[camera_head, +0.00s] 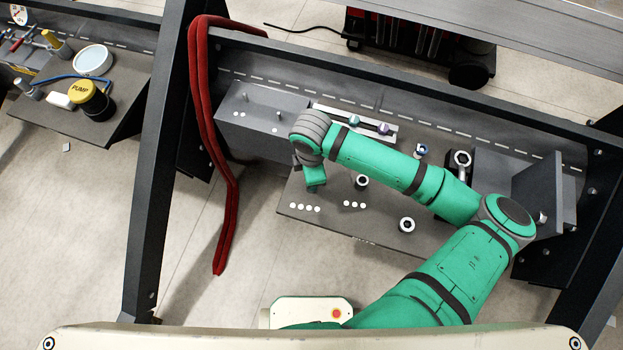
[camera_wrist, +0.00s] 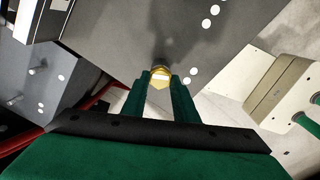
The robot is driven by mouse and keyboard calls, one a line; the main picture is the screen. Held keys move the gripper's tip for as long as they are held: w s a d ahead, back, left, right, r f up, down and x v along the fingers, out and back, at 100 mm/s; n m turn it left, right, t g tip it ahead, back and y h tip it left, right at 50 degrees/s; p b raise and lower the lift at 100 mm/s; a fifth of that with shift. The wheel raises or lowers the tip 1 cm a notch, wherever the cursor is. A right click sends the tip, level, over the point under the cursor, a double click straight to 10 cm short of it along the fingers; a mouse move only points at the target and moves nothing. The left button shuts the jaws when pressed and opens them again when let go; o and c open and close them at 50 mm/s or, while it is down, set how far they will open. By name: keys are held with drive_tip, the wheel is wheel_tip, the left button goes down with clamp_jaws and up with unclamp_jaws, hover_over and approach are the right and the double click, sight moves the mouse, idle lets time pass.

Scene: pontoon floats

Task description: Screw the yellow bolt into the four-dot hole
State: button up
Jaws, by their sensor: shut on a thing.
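My gripper (camera_head: 314,186) points down over the left part of the grey plate (camera_head: 338,226), just behind the row of four white dots (camera_head: 305,207). In the wrist view its two green fingers (camera_wrist: 162,82) are shut on the yellow bolt (camera_wrist: 160,78). The bolt's yellow head shows between the fingertips, close to the plate (camera_wrist: 128,35). White dots (camera_wrist: 194,71) show right beside the right finger. The four-dot hole is hidden by my gripper and the bolt, so I cannot tell whether the bolt is in it. The head view does not show the bolt.
Right of my gripper, a dark collar (camera_head: 361,182) stands behind three dots (camera_head: 354,204). A pale ring (camera_head: 407,225) sits nearer the front. Behind are a white rack (camera_head: 368,124) with coloured pieces and a grey block (camera_head: 262,113) with pins. A red hose (camera_head: 207,130) hangs left.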

drive_tip(key=m, duration=0.4)
drive_tip(key=shift+s+f+m, duration=0.1)
drive_tip(key=shift+s+m, duration=0.05)
drive_tip(key=shift+m, duration=0.15)
drive_tip(key=m, duration=0.7)
drive_tip(key=shift+d, duration=0.1)
drive_tip(key=shift+a+m, duration=0.2)
drive_tip(key=shift+m, duration=0.3)
drive_tip(key=m, duration=0.4)
drive_tip(key=shift+s+a, duration=0.1)
drive_tip(key=m, duration=0.5)
drive_tip(key=shift+m, duration=1.2)
